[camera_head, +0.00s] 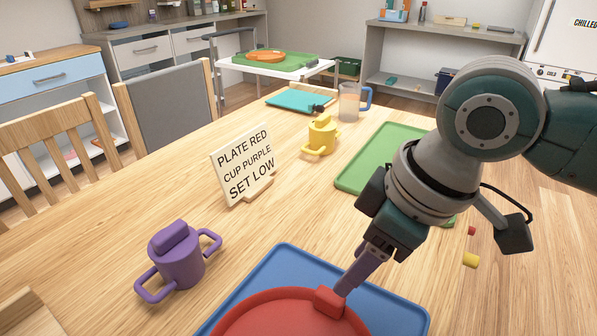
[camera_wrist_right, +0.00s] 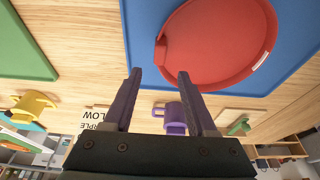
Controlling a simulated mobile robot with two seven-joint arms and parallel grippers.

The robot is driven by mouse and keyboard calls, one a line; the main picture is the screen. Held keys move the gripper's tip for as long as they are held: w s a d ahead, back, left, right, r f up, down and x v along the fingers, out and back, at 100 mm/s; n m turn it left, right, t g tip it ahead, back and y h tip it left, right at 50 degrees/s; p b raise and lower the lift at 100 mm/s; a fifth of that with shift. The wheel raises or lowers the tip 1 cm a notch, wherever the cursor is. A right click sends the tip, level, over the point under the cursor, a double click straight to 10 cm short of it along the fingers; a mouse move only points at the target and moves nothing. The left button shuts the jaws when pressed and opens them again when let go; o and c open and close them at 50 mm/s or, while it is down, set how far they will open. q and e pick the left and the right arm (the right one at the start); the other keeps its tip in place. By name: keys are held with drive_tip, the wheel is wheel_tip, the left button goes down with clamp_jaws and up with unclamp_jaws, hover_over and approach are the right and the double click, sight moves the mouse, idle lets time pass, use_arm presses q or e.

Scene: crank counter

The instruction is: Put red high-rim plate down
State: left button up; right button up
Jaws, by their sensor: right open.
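The red high-rim plate (camera_head: 280,315) lies flat on the blue mat (camera_head: 290,258), cut off by the bottom edge of the head view. In the wrist view the plate (camera_wrist_right: 220,45) shows nearly whole, with a red grip block (camera_wrist_right: 161,52) on its rim. My right gripper (camera_head: 345,288) is at that block. In the wrist view its two purple fingers (camera_wrist_right: 159,75) are open and spread, with nothing between their tips and the block just beyond them. Whether a finger touches the block I cannot tell. My left gripper is not in view.
A two-handled purple cup (camera_head: 176,258) stands left of the mat. A sign (camera_head: 243,165) reads "PLATE RED CUP PURPLE SET LOW". A yellow cup (camera_head: 321,136), a clear jug (camera_head: 349,103) and a green mat (camera_head: 372,160) are farther back. The wood between cup and mat is bare.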

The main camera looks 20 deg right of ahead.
drive_tip(key=s+a+r+m, duration=0.15)
drive_tip(key=s+a, duration=0.25)
drive_tip(key=s, duration=0.4)
drive_tip(key=s+d+m+h, duration=0.2)
drive_tip(key=s+d+m, duration=0.2)
drive_tip(key=s+d, duration=0.2)
drive_tip(key=shift+s+r+t, duration=0.3)
drive_tip(key=shift+s+t, duration=0.1)
drive_tip(key=shift+s, duration=0.5)
